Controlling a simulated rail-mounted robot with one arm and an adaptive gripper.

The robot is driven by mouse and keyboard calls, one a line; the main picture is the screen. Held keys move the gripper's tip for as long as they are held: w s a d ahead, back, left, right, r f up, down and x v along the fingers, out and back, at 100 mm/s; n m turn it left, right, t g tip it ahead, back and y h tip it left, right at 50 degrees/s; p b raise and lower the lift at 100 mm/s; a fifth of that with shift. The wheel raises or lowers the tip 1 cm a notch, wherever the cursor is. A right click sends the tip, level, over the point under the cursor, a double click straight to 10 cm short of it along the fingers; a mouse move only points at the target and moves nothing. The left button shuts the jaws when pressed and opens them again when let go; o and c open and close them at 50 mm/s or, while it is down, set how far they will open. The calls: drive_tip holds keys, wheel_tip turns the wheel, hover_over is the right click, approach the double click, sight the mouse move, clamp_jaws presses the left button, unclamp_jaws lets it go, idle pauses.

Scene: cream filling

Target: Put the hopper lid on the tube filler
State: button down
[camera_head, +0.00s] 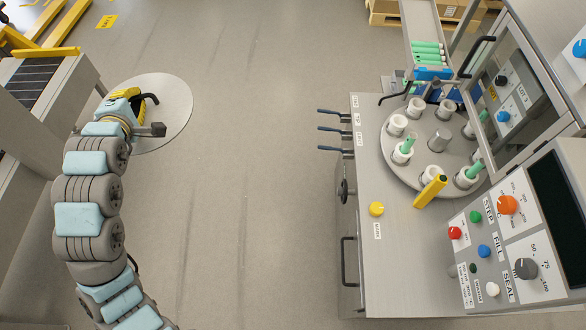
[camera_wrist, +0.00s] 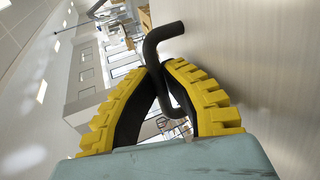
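The hopper lid is a large, pale round disc (camera_head: 175,112) at the upper left of the head view, with a bent black handle. My gripper (camera_head: 140,100) is over the disc, at the handle. In the wrist view my yellow-padded fingers (camera_wrist: 162,72) close on the bent black handle (camera_wrist: 163,45), and the lid's pale surface (camera_wrist: 275,70) fills the right side. Whether the lid rests on anything is hidden. The tube filler (camera_head: 395,265) stands at the right, with a round turntable (camera_head: 412,160) and control panels. I cannot make out its hopper opening.
White holders, some with green tubes (camera_head: 403,152), stand on the turntable. A glass-panelled frame (camera_head: 500,75) rises beside it. A grey conveyor (camera_head: 45,85) is at the far left. The floor (camera_head: 250,190) between is clear.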

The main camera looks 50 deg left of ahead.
drive_tip(key=w+d+f+m+t+h+b, duration=0.7)
drive_tip(key=w+d+f+m+h+b, duration=0.25)
drive_tip(key=w+d+f, duration=1.1)
drive_tip(key=w+d+f+m+g+h+b, duration=0.1)
drive_tip(key=w+d+f+m+h+b, duration=0.3)
drive_tip(key=d, duration=0.6)
drive_tip(key=w+d+f+m+g+h+b, duration=0.25)
drive_tip(key=d+f+m+h, duration=0.2)
drive_tip(key=d, duration=0.65)
drive_tip(key=w+d+f+m+g+h+b, duration=0.1)
drive_tip(key=w+d+f+m+h+b, duration=0.3)
drive_tip(key=d, duration=0.6)
drive_tip(key=shift+w+d+f+b, duration=0.6)
drive_tip(key=shift+w+d+f, duration=0.75)
drive_tip(key=shift+d+f, duration=0.45)
drive_tip(key=shift+w+d+f+b, duration=0.55)
drive_tip(key=shift+w+d+f, duration=0.85)
drive_tip(key=shift+d+f, duration=0.35)
drive_tip(key=shift+w+d+f+b, duration=0.6)
drive_tip(key=shift+w+d+f, duration=0.75)
drive_tip(key=shift+d+f, duration=0.45)
wheel_tip(320, 180, down, 3)
drive_tip(key=shift+a+f+b, duration=0.1)
drive_tip(key=shift+f+b, duration=0.1)
drive_tip(key=shift+b, duration=0.1)
